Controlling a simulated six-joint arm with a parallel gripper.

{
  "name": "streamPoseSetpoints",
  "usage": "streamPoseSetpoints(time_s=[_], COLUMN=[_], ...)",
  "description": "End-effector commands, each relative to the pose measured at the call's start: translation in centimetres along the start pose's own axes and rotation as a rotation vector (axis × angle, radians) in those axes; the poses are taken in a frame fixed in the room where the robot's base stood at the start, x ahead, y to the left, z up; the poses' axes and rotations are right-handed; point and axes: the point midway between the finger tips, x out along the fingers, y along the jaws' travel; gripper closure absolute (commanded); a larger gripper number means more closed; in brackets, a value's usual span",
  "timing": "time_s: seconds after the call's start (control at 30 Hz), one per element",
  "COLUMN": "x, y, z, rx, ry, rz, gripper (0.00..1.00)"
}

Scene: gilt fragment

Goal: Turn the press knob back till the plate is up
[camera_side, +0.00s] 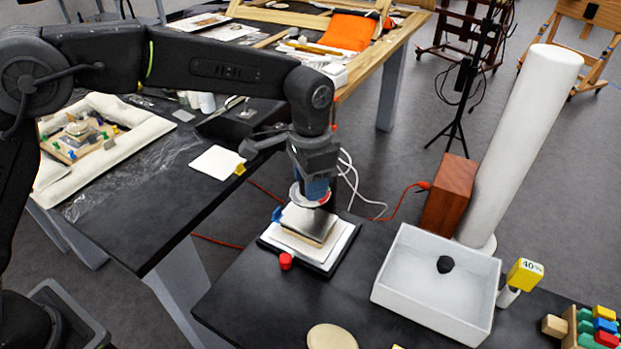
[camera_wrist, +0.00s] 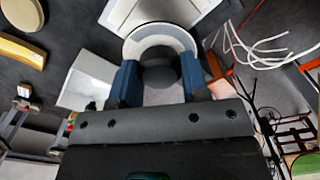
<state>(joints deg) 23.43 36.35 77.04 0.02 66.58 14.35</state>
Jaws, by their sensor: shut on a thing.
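My gripper (camera_side: 313,188) points down over the press. In the wrist view its two blue fingers (camera_wrist: 160,82) are shut on the dark round knob (camera_wrist: 160,75), one on each side. A pale ring (camera_wrist: 158,33) surrounds the knob. In the side view the fingers mostly hide the knob.
A red piece (camera_side: 286,261) and a blue piece (camera_side: 277,214) sit beside the press. A white tray (camera_side: 420,311) holding a black lump stands at right, near a wooden block (camera_side: 449,194) and a tall white roll (camera_side: 528,140). Cables run on the floor behind.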

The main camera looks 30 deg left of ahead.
Motion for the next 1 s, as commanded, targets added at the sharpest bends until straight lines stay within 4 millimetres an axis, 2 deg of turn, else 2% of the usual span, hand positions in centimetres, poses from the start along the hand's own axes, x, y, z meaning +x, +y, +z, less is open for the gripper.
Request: streamPoseSetpoints(time_s=[1.0], x=[0.02], y=[-0.04], z=[0.09], rx=[-0.967], ry=[-0.003], rz=[-0.001], gripper=[0.82])
